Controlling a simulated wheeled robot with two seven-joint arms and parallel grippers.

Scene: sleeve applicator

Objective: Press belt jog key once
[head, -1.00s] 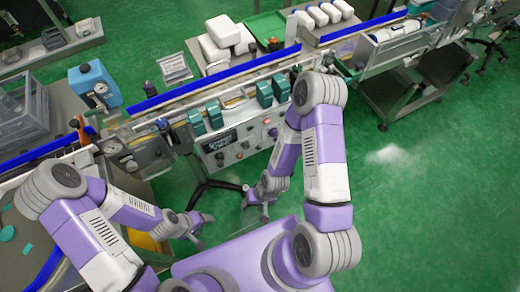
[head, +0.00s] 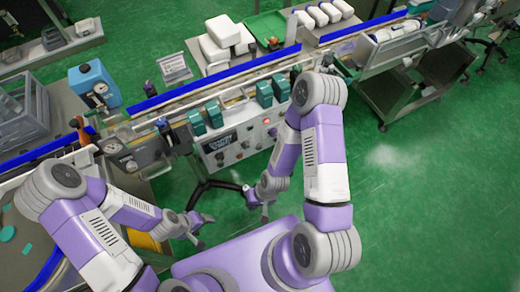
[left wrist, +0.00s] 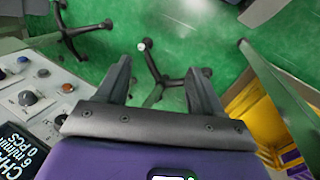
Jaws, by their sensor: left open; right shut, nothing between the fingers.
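The control panel (head: 232,158) is on the front of the conveyor machine in the head view, with a dark display (head: 221,142), several knobs and a lit red button (head: 266,121). I cannot tell which control is the belt jog key. My left gripper (head: 208,231) is open and empty, below and left of the panel, apart from it. My right gripper (head: 266,218) is shut and empty, in front of the panel.
The conveyor (head: 190,98) with blue rails runs above the panel, with green blocks (head: 264,94) along its front. A stand's dark legs (head: 205,185) reach the floor below the panel. A yellow bin (left wrist: 245,110) is at the right in the left wrist view.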

